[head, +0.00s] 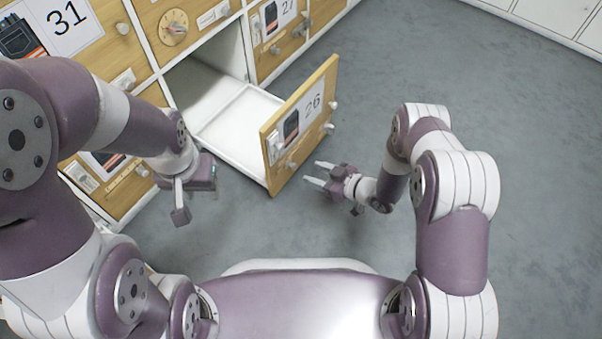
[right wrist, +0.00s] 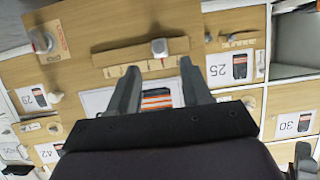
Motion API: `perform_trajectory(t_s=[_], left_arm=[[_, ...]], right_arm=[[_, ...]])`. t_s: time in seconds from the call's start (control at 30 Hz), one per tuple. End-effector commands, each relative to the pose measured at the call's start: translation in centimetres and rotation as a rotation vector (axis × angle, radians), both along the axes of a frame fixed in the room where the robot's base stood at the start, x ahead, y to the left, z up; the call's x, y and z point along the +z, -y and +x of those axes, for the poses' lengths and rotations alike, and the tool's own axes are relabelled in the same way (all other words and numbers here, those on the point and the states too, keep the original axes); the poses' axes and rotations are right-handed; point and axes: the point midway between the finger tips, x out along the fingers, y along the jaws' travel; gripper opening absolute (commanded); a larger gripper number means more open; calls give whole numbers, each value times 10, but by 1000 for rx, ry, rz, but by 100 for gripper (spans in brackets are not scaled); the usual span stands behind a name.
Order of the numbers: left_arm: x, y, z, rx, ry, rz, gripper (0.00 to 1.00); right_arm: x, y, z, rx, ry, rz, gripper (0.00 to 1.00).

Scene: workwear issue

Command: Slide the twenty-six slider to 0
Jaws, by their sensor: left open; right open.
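The drawer front numbered 26 (head: 289,141) is wooden with a device picture, and its drawer is pulled out in the head view. A small white knob (head: 291,164) sits low on this front; I cannot read its scale. My right gripper (head: 315,173) is open and empty, just in front of the panel and apart from the knob. In the right wrist view a white knob (right wrist: 160,47) sits on a wooden bar beyond my open fingers. A picture label lies between the fingers, its number hidden. My left gripper (head: 187,203) is open and empty, left of the drawer.
The drawer's white interior (head: 235,115) is empty. Neighbouring fronts 31 (head: 72,30) and 27 (head: 283,15) carry knobs and plates, and a round dial (head: 173,27) sits between them. The grey floor (head: 430,70) to the right is clear.

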Motion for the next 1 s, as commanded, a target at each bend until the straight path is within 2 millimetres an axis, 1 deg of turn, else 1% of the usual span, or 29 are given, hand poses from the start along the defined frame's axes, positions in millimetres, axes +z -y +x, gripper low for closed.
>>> perform_trajectory(t_s=[0.03,0.1,0.2,0.37,0.63,0.67,0.7,0.77,0.8,1.0], left_arm=[[-18,0,0,0,0,0,42],[-27,0,0,0,0,0,42],[-36,0,0,0,-1,0,42],[-41,0,0,0,0,0,42],[-40,0,0,0,0,0,42],[-40,0,0,0,0,0,42],[-40,0,0,0,0,0,42],[-40,0,0,0,0,0,42],[-40,0,0,0,0,0,42],[-38,0,0,0,0,0,42]], right_arm=[[-14,-11,7,4,3,-1,49],[-19,-22,16,3,2,0,49],[-24,-35,25,1,1,-2,49],[-25,-45,33,-1,0,-2,49],[-23,-46,34,-3,-1,-2,49],[-23,-46,34,-3,-1,-2,45],[-23,-46,34,-3,-1,-2,32],[-23,-46,34,-3,-1,-2,13],[-23,-46,34,-2,-1,-2,0],[-22,-47,32,-2,-1,-2,0]])
